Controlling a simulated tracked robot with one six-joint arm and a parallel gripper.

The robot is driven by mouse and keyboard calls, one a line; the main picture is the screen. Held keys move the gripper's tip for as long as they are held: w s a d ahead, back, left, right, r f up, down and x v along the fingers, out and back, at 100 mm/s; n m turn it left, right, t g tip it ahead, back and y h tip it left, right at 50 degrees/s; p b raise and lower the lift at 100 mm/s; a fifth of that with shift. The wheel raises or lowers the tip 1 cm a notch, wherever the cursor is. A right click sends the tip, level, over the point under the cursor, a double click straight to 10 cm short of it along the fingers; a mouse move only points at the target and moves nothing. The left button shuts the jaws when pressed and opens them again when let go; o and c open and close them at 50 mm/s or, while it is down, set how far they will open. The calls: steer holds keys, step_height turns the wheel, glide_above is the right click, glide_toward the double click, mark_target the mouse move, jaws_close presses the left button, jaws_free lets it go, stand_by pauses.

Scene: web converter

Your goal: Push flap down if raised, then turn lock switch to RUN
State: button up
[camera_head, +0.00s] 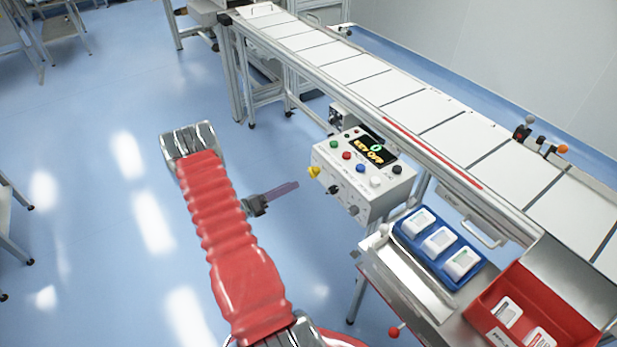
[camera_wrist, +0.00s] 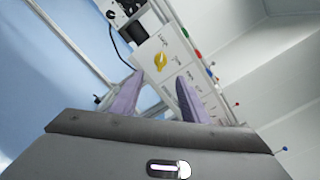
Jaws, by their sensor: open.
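The control box (camera_head: 390,199) stands right of my gripper, beside the conveyor. Its dark display (camera_head: 369,147) shows a green "0" and yellow text like "KEY OFF". Its front edge carries a yellow knob (camera_head: 314,172), a black knob (camera_head: 333,189) and a grey switch (camera_head: 354,210). I cannot tell which is the lock switch, nor make out a flap for certain. My gripper (camera_head: 297,185) is open and empty, left of the box and apart from it. In the wrist view, the yellow knob (camera_wrist: 160,62) appears between the purple fingers of my gripper (camera_wrist: 158,78).
A blue tray (camera_head: 399,235) with three white boxes and a red bin (camera_head: 557,314) sit right of the control box. A red-ball lever (camera_head: 394,332) sticks out in front. The long conveyor (camera_head: 400,92) runs behind.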

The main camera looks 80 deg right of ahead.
mark_target(314, 172)
steer(key=x, duration=0.9)
steer(key=shift+c, duration=0.2)
steer(key=c, duration=0.9)
steer(key=shift+d, duration=0.15)
steer(key=shift+c, duration=0.4)
